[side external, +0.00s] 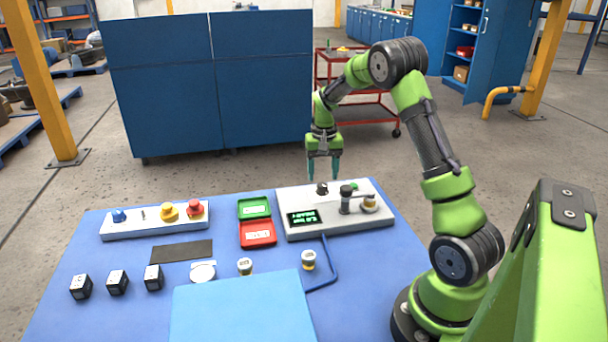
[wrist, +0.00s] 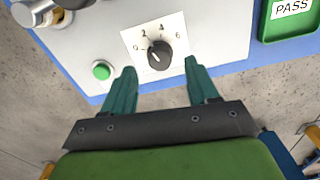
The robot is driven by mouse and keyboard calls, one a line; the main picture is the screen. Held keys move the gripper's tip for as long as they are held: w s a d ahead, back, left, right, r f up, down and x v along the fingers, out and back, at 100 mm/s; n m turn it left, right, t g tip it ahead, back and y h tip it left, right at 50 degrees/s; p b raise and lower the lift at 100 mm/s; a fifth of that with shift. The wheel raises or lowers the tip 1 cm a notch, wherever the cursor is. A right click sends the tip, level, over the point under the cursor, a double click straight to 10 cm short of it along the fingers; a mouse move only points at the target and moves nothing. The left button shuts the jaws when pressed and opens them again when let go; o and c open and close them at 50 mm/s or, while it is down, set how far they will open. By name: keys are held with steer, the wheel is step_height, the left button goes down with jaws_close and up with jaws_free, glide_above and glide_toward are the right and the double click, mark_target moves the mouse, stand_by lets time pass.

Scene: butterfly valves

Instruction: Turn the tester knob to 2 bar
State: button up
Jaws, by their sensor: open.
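The tester (side external: 300,228) is a light grey box at the back right of the blue table, with a dark display whose text is too small to read surely. Its black knob (wrist: 160,55) sits on a white dial plate (wrist: 135,38) marked 0, 2, 4 and 6 in the wrist view. The knob's pale mark points left, near the 0 side. The knob also shows in the side view (side external: 322,188). My gripper (wrist: 159,67) is open and empty, its green fingers apart on either side of the knob's near edge. In the side view, my gripper (side external: 323,175) hangs just above and behind the knob.
A green button (wrist: 101,70) is left of the knob in the wrist view. A valve fixture (side external: 346,200) stands on the tester. A green PASS tray (side external: 254,201) and a red tray (side external: 258,244) lie beside it. Several small parts lie farther left and in front.

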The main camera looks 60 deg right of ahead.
mark_target(322, 188)
step_height(322, 188, up, 13)
stand_by(0.4)
steer(key=s+a+r+n+t, duration=0.1)
steer(key=s+a+n+t, duration=0.1)
steer(key=s+a, duration=0.3)
steer(key=s+a+r+n+t+y, duration=0.1)
steer(key=s+a, duration=0.4)
steer(key=a, duration=0.9)
steer(key=s+a+r+n+t+y, duration=0.1)
steer(key=s+a+r+n+t, duration=0.1)
steer(key=a, duration=0.7)
steer(key=s+n+t, duration=0.1)
steer(key=s+t, duration=0.1)
steer(key=s, duration=0.1)
steer(key=shift+s+a, duration=0.25)
steer(key=shift+s, duration=0.15)
steer(key=shift+c, duration=0.2)
